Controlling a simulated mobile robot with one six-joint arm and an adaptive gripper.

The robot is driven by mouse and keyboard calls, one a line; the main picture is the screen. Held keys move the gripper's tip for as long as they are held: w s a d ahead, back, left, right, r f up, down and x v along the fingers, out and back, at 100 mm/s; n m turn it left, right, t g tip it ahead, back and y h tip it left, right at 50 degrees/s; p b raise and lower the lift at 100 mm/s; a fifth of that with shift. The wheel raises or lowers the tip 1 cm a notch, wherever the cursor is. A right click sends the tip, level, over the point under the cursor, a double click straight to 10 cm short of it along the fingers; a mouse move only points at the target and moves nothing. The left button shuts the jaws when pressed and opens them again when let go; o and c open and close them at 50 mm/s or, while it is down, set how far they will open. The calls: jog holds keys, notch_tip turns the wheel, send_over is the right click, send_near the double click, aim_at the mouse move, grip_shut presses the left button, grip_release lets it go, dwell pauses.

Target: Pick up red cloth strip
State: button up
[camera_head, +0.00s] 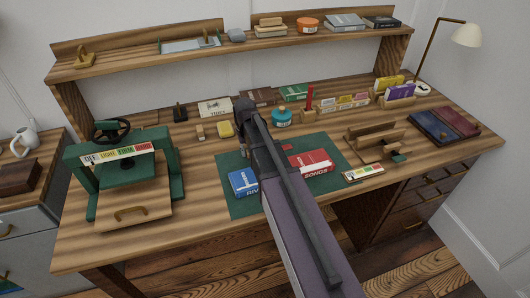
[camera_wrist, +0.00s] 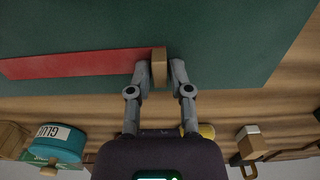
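The red cloth strip (camera_wrist: 75,63) shows in the wrist view as a long flat red band over the green mat. A tan block (camera_wrist: 159,68) is at its right end. My gripper (camera_wrist: 160,70) is part closed, with one finger on each side of the block and hardly any gap. It looks shut on this end of the strip. I cannot tell whether the strip is lifted off the mat.
On the green mat (camera_head: 239,207) lie a blue book (camera_head: 243,183) and a red book (camera_head: 311,161). A green press (camera_head: 123,165) is at the left, a wooden rack (camera_head: 375,140) at the right.

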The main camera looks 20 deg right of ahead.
grip_shut()
jog(key=shift+r, duration=0.15)
notch_tip(320, 180, up, 4)
jog(key=p, duration=0.3)
jog(key=shift+f+p, duration=0.25)
jog(key=shift+p, duration=0.1)
jog(key=s+d, duration=0.1)
jog(key=s, duration=0.4)
jog(key=s+d+p, duration=0.1)
jog(key=s+d, duration=0.1)
jog(key=s, duration=0.3)
jog(key=s+d+r, duration=0.1)
jog(key=s+d, duration=0.1)
jog(key=s, duration=0.3)
jog(key=shift+d+r, duration=0.1)
